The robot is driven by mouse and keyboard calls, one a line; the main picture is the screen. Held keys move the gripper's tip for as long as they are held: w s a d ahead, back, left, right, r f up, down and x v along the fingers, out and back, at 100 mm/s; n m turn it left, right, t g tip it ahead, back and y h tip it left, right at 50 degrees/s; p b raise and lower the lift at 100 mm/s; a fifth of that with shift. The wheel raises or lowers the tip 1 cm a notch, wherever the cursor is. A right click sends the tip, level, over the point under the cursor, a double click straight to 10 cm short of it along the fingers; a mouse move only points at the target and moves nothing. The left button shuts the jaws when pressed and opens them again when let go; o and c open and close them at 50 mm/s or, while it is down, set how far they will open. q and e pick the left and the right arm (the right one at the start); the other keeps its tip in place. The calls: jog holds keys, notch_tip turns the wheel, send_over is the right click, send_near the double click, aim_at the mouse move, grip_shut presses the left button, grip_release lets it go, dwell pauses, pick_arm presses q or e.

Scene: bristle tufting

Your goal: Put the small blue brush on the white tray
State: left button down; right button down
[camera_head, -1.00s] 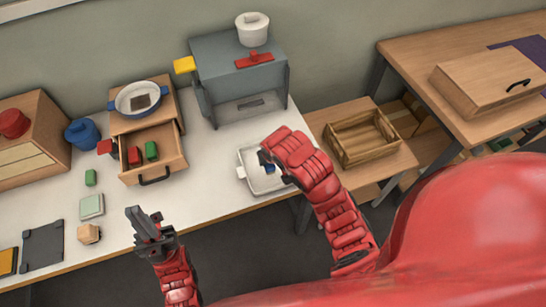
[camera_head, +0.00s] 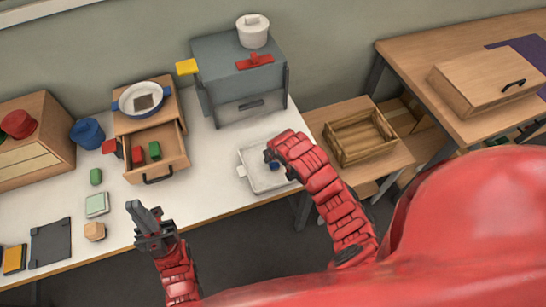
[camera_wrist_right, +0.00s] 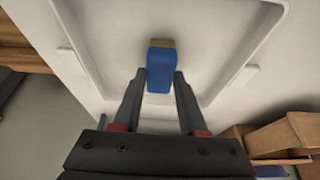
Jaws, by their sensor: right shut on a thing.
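The small blue brush (camera_wrist_right: 160,70), a blue block with a tan end, is between the fingertips of my right gripper (camera_wrist_right: 160,78) in the right wrist view. That gripper is shut on it, above the white tray (camera_wrist_right: 215,95). In the head view, the white tray (camera_head: 252,185) lies at the right end of the white table, and a bit of the blue brush (camera_head: 274,167) shows below my right gripper (camera_head: 271,155). I cannot tell whether the brush touches the tray floor. My left gripper (camera_head: 146,218) is over the table's front edge, apart from any object; its finger gap is unclear.
A grey oven-like box (camera_head: 235,80) with a white pot (camera_head: 252,30) stands behind the tray. An open drawer (camera_head: 157,165) with red and green blocks is to the left. A wooden crate (camera_head: 360,137) sits right of the table. The table between drawer and tray is clear.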

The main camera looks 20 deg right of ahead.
jog(key=shift+c, duration=2.3)
grip_release()
